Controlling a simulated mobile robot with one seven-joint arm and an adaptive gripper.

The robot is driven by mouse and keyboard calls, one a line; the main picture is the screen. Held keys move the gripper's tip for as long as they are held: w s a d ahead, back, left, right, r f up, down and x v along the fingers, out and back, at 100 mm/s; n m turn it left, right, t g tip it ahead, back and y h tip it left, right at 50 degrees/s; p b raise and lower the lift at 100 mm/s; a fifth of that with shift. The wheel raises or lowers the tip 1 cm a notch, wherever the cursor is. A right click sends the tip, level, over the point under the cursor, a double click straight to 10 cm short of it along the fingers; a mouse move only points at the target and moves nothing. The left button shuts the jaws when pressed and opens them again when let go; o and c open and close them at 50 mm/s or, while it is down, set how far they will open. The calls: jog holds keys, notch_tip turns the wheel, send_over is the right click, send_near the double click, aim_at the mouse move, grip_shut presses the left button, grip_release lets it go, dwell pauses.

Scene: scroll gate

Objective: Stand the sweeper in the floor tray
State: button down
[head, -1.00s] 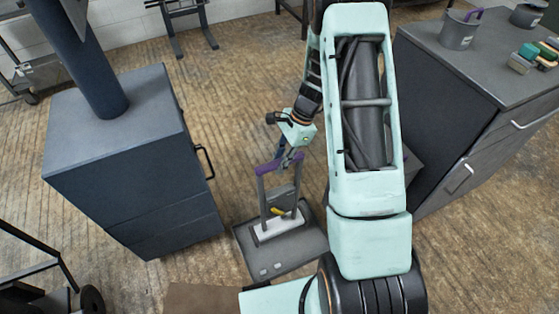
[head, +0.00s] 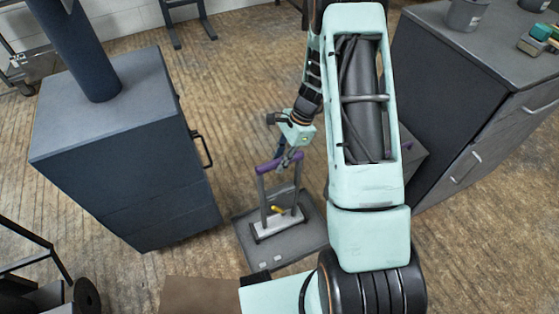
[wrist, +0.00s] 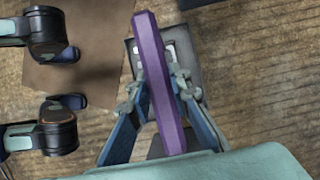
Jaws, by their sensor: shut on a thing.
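The sweeper (head: 278,221) has a purple grip bar on top, a grey upright frame and a pale base with a yellow part. In the head view it stands upright over the grey floor tray (head: 258,258); I cannot tell whether its base touches the tray. My gripper (head: 292,160) is at the purple bar. In the wrist view the purple bar (wrist: 158,85) runs between the two fingers of my gripper (wrist: 160,95), which are shut on it. Part of the tray (wrist: 181,45) shows beyond the bar, and the sweeper's lower part is mostly hidden there.
A dark blue cabinet (head: 120,165) with a side handle stands left of the tray. A dark counter (head: 440,110) with drawers stands right of my arm, with a grey cup (head: 465,14) on top. A brown mat (head: 200,295) lies in front. Wooden floor is clear behind the tray.

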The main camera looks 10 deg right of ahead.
jog(key=shift+w+f, duration=0.1)
jog(key=shift+f, duration=0.1)
dwell(0.5)
jog(key=c, duration=1.7)
grip_release()
jog(key=shift+f, duration=0.1)
